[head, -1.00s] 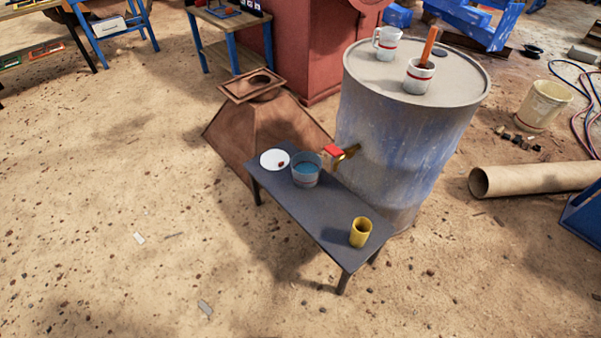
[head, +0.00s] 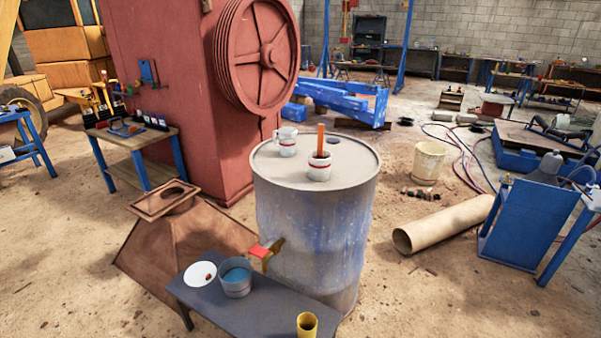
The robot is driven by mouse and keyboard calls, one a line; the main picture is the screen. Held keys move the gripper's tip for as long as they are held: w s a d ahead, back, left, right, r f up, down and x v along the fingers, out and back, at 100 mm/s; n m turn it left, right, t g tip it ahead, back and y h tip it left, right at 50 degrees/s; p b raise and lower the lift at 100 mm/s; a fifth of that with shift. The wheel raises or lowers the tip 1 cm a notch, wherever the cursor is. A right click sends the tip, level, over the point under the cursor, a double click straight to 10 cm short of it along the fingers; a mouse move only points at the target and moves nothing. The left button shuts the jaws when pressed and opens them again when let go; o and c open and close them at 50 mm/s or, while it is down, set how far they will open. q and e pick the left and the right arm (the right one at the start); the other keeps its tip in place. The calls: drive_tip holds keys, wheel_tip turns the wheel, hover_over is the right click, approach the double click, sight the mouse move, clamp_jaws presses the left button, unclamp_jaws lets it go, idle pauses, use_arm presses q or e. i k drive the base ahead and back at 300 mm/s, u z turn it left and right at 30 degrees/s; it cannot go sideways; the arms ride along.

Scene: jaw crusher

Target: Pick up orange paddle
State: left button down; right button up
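The orange paddle (head: 320,140) stands upright in a white mug with a red band (head: 319,171) on top of a grey-blue metal drum (head: 312,235). Its lower end is hidden inside the mug. A second white mug with a handle (head: 286,141) stands behind and to the left on the drum lid. Neither of my grippers is in view.
A low dark table (head: 262,312) in front of the drum holds a white plate (head: 200,274), a blue-filled container (head: 236,278) and a yellow cup (head: 307,325). A red-handled tap (head: 260,251) juts from the drum.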

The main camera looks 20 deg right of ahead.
sight(321, 126)
drive_tip(key=u, duration=0.55)
drive_tip(key=k, duration=0.65)
drive_tip(key=u, duration=0.6)
drive_tip(key=i, duration=1.55)
drive_tip(key=z, duration=1.35)
drive_tip(key=i, duration=0.5)
drive_tip(key=z, duration=0.5)
